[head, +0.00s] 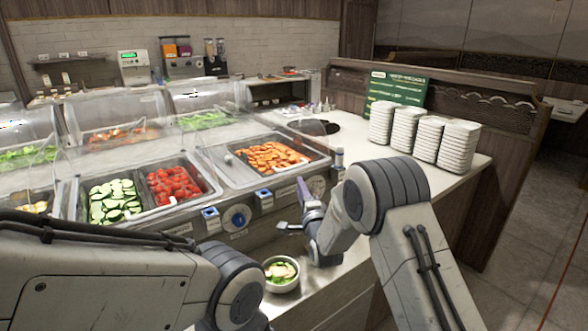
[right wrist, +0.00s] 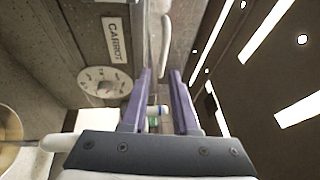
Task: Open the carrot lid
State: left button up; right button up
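The carrot well (head: 265,157) holds orange sliced carrots in the right part of the counter in the head view. A clear lid over it is hard to make out, and I cannot tell whether it is shut. In the right wrist view a CARROT label (right wrist: 117,40) is on the counter front beside a round dial (right wrist: 103,87). A pale rounded bar, perhaps the lid's handle (right wrist: 165,45), lies ahead of the fingers. My right gripper (head: 303,190) is in front of the carrot well; its purple fingers (right wrist: 160,95) are apart, with nothing gripped. My left gripper is out of view.
A bowl with cucumber (head: 282,272) stands on the front ledge below my right gripper. Cucumber (head: 114,201) and tomato (head: 173,185) wells lie to the left.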

aim_at(294, 168)
jog(key=shift+m+t, duration=0.3)
jog(key=p+x, duration=0.1)
jog(key=x, duration=0.6)
jog(key=p+x, duration=0.1)
jog(key=x, duration=0.2)
jog(key=shift+w+d+r+p, duration=0.1)
jog(key=shift+w+d+p, duration=0.1)
jog(key=shift+w+p, duration=0.15)
grip_shut()
dwell(0.9)
